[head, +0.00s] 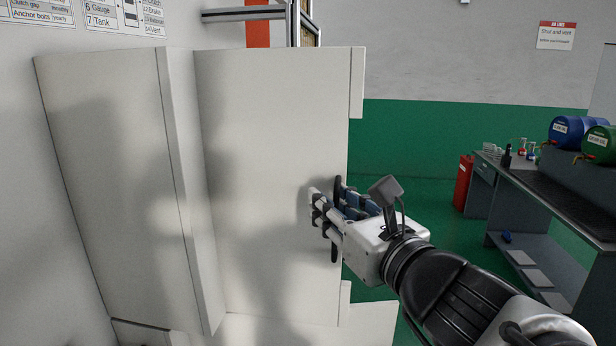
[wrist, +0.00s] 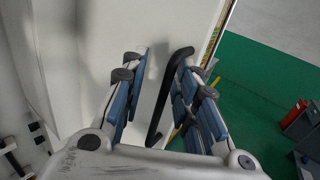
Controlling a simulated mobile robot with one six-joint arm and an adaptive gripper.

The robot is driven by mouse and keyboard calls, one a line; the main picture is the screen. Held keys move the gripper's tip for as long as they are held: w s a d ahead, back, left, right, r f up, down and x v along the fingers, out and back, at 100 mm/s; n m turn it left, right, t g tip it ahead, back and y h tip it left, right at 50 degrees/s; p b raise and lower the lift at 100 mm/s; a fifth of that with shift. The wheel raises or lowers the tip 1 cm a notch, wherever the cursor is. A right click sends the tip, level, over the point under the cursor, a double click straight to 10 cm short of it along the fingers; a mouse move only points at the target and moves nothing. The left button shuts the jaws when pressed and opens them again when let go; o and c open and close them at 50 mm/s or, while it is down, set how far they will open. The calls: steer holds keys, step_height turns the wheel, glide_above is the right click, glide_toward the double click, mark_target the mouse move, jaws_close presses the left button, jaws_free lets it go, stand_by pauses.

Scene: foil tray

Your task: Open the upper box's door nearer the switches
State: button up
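A tall white door panel (head: 270,150) fills the middle of the head view and also shows in the wrist view (wrist: 85,90). Its black bar handle (head: 336,250) stands near the panel's right edge; my fingers hide its middle. In the wrist view the handle (wrist: 165,95) runs slantwise between my fingers. My gripper (head: 328,215) is at the handle, its fingers (wrist: 160,85) apart on either side. The handle looks nearer the right finger; I cannot tell if they touch. Another white panel (head: 105,170) is on the left. I cannot identify the switches.
A workbench (head: 550,185) with blue (head: 566,130) and green (head: 600,143) drums stands at the right. A red container (head: 464,183) is beside it. Metal bars (head: 245,13) project above the panel. Green floor is open between panel and bench.

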mark_target(317, 150)
step_height(317, 150, up, 7)
steer(key=shift+w+a+r, duration=0.15)
steer(key=shift+g, duration=0.4)
steer(key=f, duration=0.3)
steer(key=s+f, duration=0.1)
steer(key=f, duration=0.1)
steer(key=shift+f, duration=0.4)
steer(key=s+a+b, duration=0.1)
steer(key=s+a, duration=0.2)
steer(key=s, duration=0.6)
steer(key=s+a+b, duration=0.2)
steer(key=s+a, duration=0.1)
steer(key=s, duration=0.6)
steer(key=shift+a+f+m+h, duration=0.3)
steer(key=shift+a+f, duration=0.05)
steer(key=shift+f, duration=0.05)
